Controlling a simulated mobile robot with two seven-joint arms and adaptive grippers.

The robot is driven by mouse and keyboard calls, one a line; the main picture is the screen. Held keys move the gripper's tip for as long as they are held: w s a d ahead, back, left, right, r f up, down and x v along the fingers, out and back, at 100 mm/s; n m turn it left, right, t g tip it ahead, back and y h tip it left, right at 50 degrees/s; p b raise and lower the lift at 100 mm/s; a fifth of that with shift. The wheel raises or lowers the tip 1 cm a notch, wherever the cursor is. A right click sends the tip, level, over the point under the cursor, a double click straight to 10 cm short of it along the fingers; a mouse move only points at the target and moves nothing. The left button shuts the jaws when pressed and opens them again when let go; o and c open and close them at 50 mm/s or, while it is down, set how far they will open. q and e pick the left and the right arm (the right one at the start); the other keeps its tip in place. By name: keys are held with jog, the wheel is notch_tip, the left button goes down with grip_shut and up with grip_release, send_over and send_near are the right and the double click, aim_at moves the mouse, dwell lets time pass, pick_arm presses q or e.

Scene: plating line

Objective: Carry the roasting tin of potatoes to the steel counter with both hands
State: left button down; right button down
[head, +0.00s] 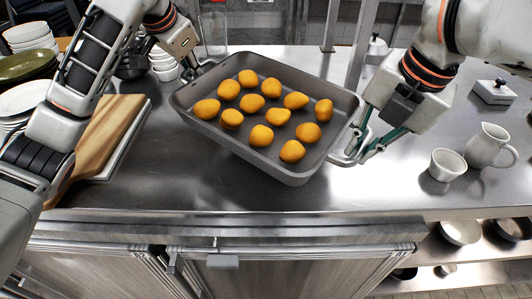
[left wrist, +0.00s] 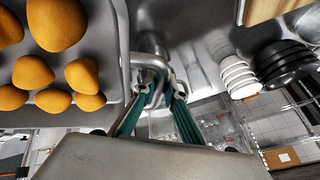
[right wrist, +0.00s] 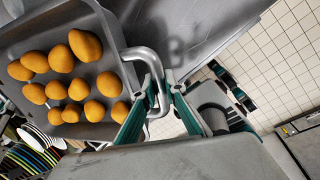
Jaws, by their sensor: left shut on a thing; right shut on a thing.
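The grey roasting tin (head: 225,137) holds several golden potatoes (head: 262,135). It is over the steel counter (head: 150,185), tilted in the head view with its right end nearer; I cannot tell whether its base touches the counter. My left gripper (head: 190,72) is shut on the tin's left handle, which shows in the left wrist view (left wrist: 160,72). My right gripper (head: 362,150) is shut on the right handle, a bent bar that shows in the right wrist view (right wrist: 150,62). The potatoes all lie inside the rim.
A wooden board (head: 110,130) and stacked plates (head: 22,98) stand at the left. A white cup (head: 446,165) and a white jug (head: 488,147) stand at the right. A glass container (head: 213,35) is behind the tin. The counter's front strip is clear.

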pick_arm(q)
jog(key=shift+w+a+r, duration=0.1)
jog(key=shift+w+a, duration=0.05)
jog(key=shift+a, duration=0.15)
